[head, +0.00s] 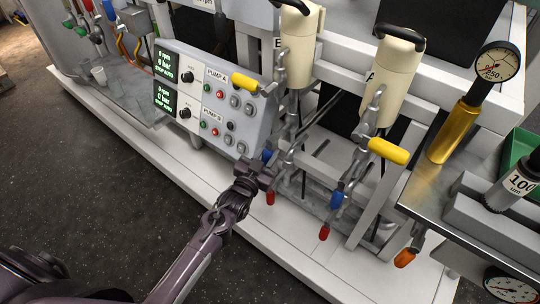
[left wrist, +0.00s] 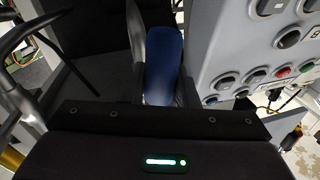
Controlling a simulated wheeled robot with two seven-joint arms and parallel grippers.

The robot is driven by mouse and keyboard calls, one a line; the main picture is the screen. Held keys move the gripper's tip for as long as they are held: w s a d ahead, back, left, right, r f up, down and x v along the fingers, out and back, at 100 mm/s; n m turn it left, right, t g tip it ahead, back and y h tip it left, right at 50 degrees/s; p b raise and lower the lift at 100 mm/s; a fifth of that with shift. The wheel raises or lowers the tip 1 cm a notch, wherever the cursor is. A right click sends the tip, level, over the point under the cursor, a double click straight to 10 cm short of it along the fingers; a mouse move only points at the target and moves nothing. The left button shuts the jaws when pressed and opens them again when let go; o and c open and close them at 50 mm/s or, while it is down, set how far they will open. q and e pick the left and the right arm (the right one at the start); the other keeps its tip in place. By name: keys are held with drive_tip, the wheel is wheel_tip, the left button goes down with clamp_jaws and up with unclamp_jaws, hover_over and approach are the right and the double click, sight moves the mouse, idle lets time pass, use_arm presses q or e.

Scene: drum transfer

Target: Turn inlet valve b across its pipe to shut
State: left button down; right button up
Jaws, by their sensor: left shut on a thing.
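The blue valve handle (head: 267,154) under the cream canister marked B (head: 298,45) shows at the middle of the head view, partly hidden by my left gripper (head: 262,170). My left gripper is shut on this blue handle. In the left wrist view the blue handle (left wrist: 163,65) stands between the dark fingers, next to a grey metal part. How the handle lies to its pipe is hard to tell, as the gripper hides much of it. My right gripper is not in view.
Red handle (head: 270,198) hangs just below my left gripper. The pump panel (head: 215,100) stands close on its left. Yellow handle (head: 388,151), blue handle (head: 337,200) and red handle (head: 324,233) sit under canister A (head: 396,75). A metal bench (head: 425,195) is at right.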

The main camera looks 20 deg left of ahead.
use_arm(q)
drive_tip(key=m, duration=0.1)
drive_tip(key=a+m, duration=0.1)
drive_tip(key=m, duration=0.1)
drive_tip(key=shift+w+a+r+t, duration=0.15)
drive_tip(key=shift+w+a+t, duration=0.05)
drive_tip(key=shift+w+t, duration=0.1)
drive_tip(key=w+a+r+m+h, duration=0.1)
drive_tip(key=a+r+m+h, duration=0.2)
drive_tip(key=m, duration=1.2)
drive_tip(key=shift+a+r+h, duration=0.25)
drive_tip(key=shift+r+h, duration=0.35)
drive_tip(key=shift+r, duration=0.85)
drive_tip(key=c, duration=1.2)
unclamp_jaws()
drive_tip(key=shift+o, duration=0.2)
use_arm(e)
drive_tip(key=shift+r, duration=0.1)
